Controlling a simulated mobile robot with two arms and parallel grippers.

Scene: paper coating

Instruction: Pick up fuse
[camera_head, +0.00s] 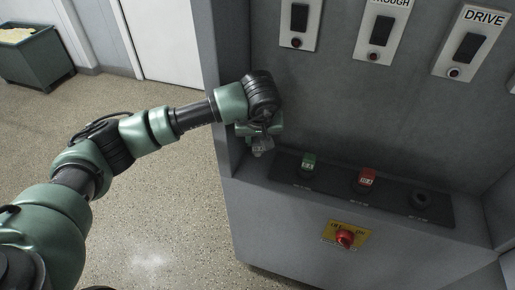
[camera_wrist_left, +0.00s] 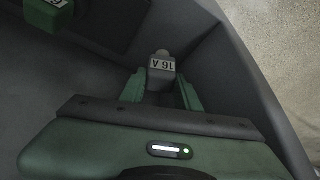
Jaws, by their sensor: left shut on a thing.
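My left gripper (camera_head: 259,138) hangs over the left end of the cabinet's ledge in the head view. It is shut on a small grey fuse (camera_wrist_left: 161,74) marked "16 A", seen between the green fingers in the left wrist view. The fuse also shows below the fingers in the head view (camera_head: 263,150). A green fuse (camera_head: 308,162) and a red fuse (camera_head: 367,178) sit upright on the dark strip (camera_head: 337,183) to the right. A dark round socket (camera_head: 421,199) is at the strip's right. My right gripper is not in view.
A grey side wall (camera_head: 228,100) bounds the cabinet recess close to my left gripper. Switch plates, one reading "DRIVE" (camera_head: 466,40), hang on the back panel. A red button (camera_head: 345,239) on a yellow plate sticks out of the front. Open floor (camera_head: 165,215) lies to the left.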

